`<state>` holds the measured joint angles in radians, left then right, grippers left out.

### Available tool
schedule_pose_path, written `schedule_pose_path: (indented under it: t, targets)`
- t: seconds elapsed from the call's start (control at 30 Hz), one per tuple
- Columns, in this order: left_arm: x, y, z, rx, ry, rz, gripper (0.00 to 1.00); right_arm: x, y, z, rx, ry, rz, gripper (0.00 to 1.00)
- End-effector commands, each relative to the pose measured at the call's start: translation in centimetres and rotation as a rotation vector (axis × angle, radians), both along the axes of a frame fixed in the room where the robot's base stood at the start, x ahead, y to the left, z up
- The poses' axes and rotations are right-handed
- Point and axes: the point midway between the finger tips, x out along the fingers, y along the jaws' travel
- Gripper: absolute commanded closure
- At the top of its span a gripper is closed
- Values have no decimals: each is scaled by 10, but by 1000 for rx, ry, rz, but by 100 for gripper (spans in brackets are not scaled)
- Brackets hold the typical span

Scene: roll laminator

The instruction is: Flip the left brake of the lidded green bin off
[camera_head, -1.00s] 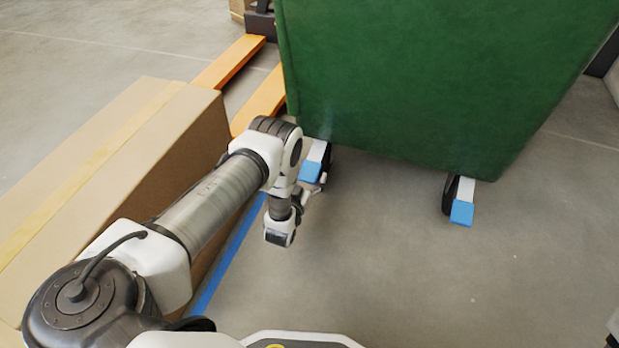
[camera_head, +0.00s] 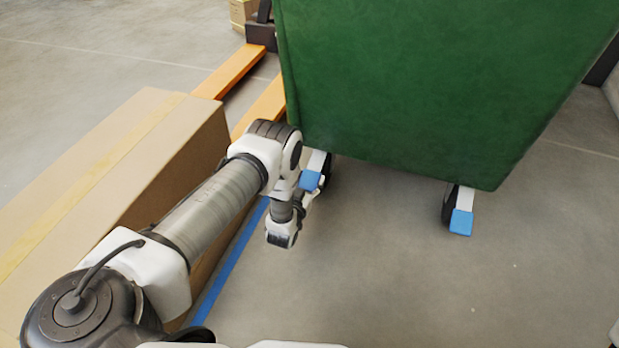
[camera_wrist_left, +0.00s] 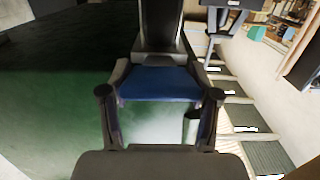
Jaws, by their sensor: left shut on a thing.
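The green bin (camera_head: 430,80) stands at the top of the head view; its lid is not visible there. Its left brake is a blue pedal (camera_head: 310,180) on a white bracket at the left caster. My left gripper (camera_head: 310,193) is at this pedal, with its fingers partly hidden behind it. In the left wrist view, the blue pedal (camera_wrist_left: 160,84) lies between the two fingertips of the left gripper (camera_wrist_left: 160,96), which is shut on it. A second blue pedal (camera_head: 461,222) is on the right caster, apart from the gripper. My right gripper is not in view.
A large cardboard box (camera_head: 120,170) lies under and beside my left arm. Orange pallet-truck forks (camera_head: 230,70) run behind it, left of the bin. A blue floor line (camera_head: 232,262) passes beside the box. The grey floor (camera_head: 400,280) in front of the bin is clear.

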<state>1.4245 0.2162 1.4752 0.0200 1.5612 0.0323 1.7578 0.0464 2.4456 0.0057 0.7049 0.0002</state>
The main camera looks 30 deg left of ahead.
Motion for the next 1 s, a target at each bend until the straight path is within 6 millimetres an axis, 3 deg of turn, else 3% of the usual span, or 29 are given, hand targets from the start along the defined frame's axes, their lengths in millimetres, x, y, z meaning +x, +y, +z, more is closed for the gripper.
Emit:
schedule_pose_path:
  t: [0.03, 0.4, 0.7, 1.0]
  targets:
    - [0, 0, 12, -5, 20, 1, 100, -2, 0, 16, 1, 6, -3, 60]
    - [-3, -1, 43, -63, 263, 0, 100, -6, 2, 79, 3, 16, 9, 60]
    - [-1, 0, 58, -67, 277, 0, 100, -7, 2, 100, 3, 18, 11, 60]
    - [2, 0, 64, -66, 272, 0, 100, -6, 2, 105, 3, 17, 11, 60]
